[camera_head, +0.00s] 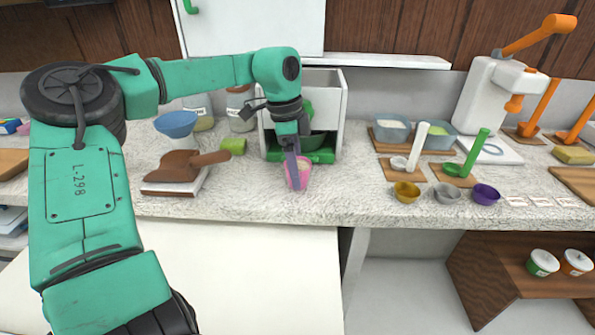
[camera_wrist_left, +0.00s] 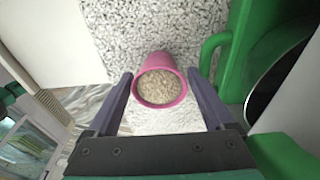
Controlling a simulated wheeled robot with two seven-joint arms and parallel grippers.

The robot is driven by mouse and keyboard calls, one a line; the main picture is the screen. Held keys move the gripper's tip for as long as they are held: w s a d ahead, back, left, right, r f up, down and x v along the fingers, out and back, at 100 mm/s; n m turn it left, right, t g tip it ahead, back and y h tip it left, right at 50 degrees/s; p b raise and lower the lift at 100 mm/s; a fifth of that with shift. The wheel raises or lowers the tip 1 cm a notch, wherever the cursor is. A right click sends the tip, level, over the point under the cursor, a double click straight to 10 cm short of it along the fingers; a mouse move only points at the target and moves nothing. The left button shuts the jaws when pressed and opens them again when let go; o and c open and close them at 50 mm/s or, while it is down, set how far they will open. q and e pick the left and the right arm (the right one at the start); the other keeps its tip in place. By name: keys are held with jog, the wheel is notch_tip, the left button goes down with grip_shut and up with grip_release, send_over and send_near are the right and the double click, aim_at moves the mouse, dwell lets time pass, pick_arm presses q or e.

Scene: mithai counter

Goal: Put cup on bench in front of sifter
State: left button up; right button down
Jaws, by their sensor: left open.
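In the left wrist view the pink cup (camera_wrist_left: 160,62) is filled with pale grains. My left gripper (camera_head: 297,183) is open with its fingers on either side of the cup; the wrist view shows my left gripper (camera_wrist_left: 160,78) with small gaps beside the cup. A green machine (camera_head: 318,156) in a white housing, seemingly the sifter, stands behind the cup, partly hidden by my arm. Its green frame (camera_wrist_left: 238,50) shows at the right in the wrist view. My right gripper is out of view.
A brown scoop (camera_head: 184,165) on a pale block and a tipped green cup (camera_head: 232,146) lie to the left. Small bowls, including a gold one (camera_head: 406,192), stand to the right. The bench is clear between the pink cup and the gold bowl.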

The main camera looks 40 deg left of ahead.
pick_arm(q)
notch_tip(320, 180, up, 11)
jog(key=s+a, duration=0.1)
jog(key=shift+a+f+p, duration=0.15)
jog(key=shift+f+p, duration=0.05)
jog(key=shift+p, duration=0.1)
